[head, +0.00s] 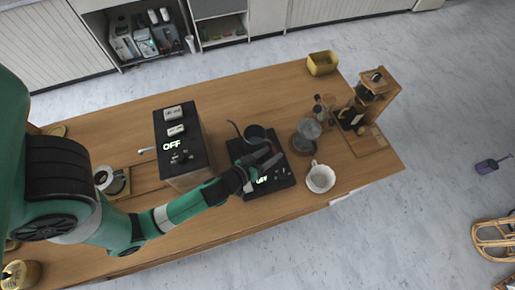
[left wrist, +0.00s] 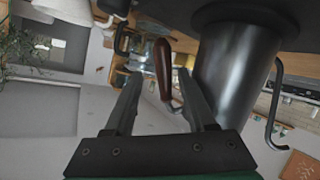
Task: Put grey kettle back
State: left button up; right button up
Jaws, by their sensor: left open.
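The grey kettle (head: 255,134) stands on a black base with a lit OFF display (head: 280,184), its thin curved spout pointing left in the head view. My left gripper (head: 264,162) is at the near side of the kettle. In the left wrist view the kettle (left wrist: 232,68) is a large dark cylinder at upper right. Its brown handle (left wrist: 164,68) shows between the spread fingers of my left gripper (left wrist: 159,74). The fingers are open, and I cannot tell whether either touches the handle. My right gripper is not in view.
A white cup (head: 320,178) stands right of the base, with a glass vessel (head: 306,135) behind it. A black box with a dial (head: 184,150) is to the left. A wooden stand (head: 375,95) and a yellow container (head: 322,63) are at the right end.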

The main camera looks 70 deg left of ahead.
pick_arm(q)
jog(key=b+v, duration=0.1)
jog(key=v, duration=0.8)
jog(key=w+d+r+m+t+h, duration=0.1)
jog(key=w+d+r+t, duration=0.1)
jog(key=w+r, duration=0.55)
jog(key=w+d+r+m+t, duration=0.1)
jog(key=w+r+t, duration=0.3)
jog(key=r, duration=0.7)
jog(key=w+d+r+t+h, duration=0.1)
jog(key=w+d+r, duration=0.1)
jog(key=w+r, duration=0.6)
jog(key=s+d+r+m+t+h, duration=0.1)
jog(key=s+r+m+t+h, duration=0.1)
jog(key=r, duration=0.8)
jog(key=s+d+r+m+t+h, duration=0.1)
jog(key=s+d+r+m+t, duration=0.1)
jog(key=r, duration=0.8)
jog(key=s+d+r+m+t+h, duration=0.1)
jog(key=s+r+m+t+h, duration=0.1)
jog(key=r, duration=0.9)
jog(key=shift+s+d+m+t+h, duration=0.3)
jog(key=shift+s+m+t, duration=0.25)
jog(key=shift+m+t, duration=0.35)
